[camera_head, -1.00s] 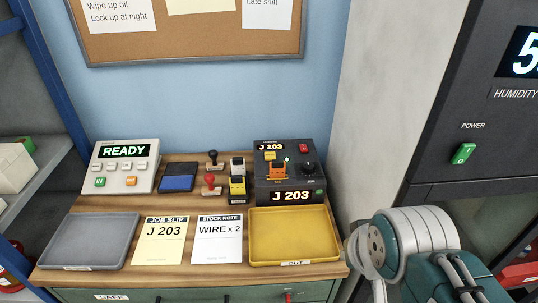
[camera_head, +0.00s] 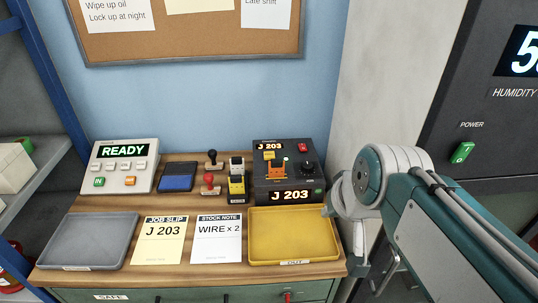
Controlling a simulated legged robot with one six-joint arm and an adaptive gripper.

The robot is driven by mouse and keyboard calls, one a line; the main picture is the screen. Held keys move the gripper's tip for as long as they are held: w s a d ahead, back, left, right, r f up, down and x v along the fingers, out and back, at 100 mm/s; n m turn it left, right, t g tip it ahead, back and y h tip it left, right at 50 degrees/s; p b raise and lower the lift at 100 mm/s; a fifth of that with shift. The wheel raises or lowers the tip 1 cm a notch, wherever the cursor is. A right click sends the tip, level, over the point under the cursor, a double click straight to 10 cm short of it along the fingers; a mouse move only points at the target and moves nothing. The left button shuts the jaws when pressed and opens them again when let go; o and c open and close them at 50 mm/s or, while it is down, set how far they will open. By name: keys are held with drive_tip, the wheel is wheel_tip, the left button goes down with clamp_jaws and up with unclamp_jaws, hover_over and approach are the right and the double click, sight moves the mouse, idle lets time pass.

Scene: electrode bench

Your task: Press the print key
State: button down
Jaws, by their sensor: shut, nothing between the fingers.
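A light grey keypad unit (camera_head: 125,167) stands at the back left of the bench, its display reading READY. It has a row of small pale keys, a green key (camera_head: 98,182) marked IN and an orange key (camera_head: 130,181). A black machine (camera_head: 262,178) at the back right shows J 203 on two displays. It has a red button (camera_head: 303,147), a yellow part on top and a dark knob. I cannot read which key is the print key. My arm comes in from the right, beside the yellow tray.
A grey tray (camera_head: 88,238), a yellow job slip (camera_head: 163,240), a white stock note (camera_head: 216,238) and a yellow tray (camera_head: 289,229) line the bench front. A blue pad (camera_head: 177,178) and several stamps stand between the two machines. A grey pillar rises at right.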

drive_tip(key=w+a+r+y, duration=0.1)
drive_tip(key=w+a, duration=0.1)
drive_tip(key=w, duration=0.7)
drive_tip(key=w+a+r+y, duration=0.1)
drive_tip(key=w+a, duration=0.2)
drive_tip(key=w, duration=0.6)
drive_tip(key=m+t+y, duration=0.2)
hover_over(266, 152)
drive_tip(key=s+d, duration=0.1)
drive_tip(key=f, duration=0.4)
drive_tip(key=shift+s, duration=0.2)
drive_tip(key=shift+f, duration=4.4)
drive_tip(key=shift+s+f, duration=0.1)
drive_tip(key=shift+f, duration=0.2)
drive_tip(key=shift+f, duration=0.45)
drive_tip(key=shift+r, duration=0.85)
